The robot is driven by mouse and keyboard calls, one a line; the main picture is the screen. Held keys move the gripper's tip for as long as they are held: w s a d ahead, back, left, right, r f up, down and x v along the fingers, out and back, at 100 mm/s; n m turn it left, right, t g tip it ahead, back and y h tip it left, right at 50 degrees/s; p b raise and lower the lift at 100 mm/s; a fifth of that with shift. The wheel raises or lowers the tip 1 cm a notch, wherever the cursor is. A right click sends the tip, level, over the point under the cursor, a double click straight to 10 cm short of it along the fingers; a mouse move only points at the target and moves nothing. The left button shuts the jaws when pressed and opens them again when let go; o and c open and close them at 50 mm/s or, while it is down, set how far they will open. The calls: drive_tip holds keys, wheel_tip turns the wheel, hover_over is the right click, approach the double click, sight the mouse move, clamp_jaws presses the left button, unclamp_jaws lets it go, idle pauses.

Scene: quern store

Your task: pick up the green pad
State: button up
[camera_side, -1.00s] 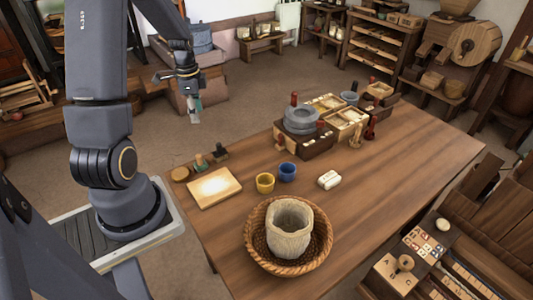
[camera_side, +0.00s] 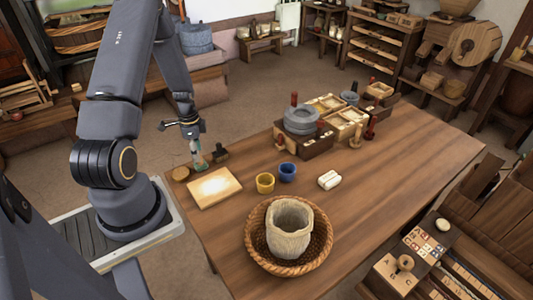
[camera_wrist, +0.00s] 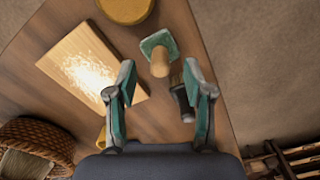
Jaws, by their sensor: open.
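The green pad (camera_wrist: 150,41) is a small squarish green base with an upright wooden handle. It stands on the table near its edge, ahead of my gripper in the wrist view. In the side view the pad (camera_side: 201,167) is partly hidden by my fingers. My gripper (camera_wrist: 160,82) is open and empty, its two green-lined fingers apart. In the side view my gripper (camera_side: 197,155) hangs just above the pad. The pad's handle shows beyond the fingertips, roughly in line with the gap. I cannot tell whether they touch.
A dark brush-like object (camera_wrist: 180,94) stands close beside the pad, near the right finger. A pale-dusted board (camera_side: 215,187), a round wooden piece (camera_side: 180,174), a yellow cup (camera_side: 265,183) and a blue cup (camera_side: 287,172) are nearby. The table's right half is mostly clear.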

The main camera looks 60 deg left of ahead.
sight(202, 165)
wheel_tip(202, 165, down, 3)
drive_tip(key=shift+w+f, duration=0.1)
drive_tip(key=shift+c, duration=0.4)
clamp_jaws()
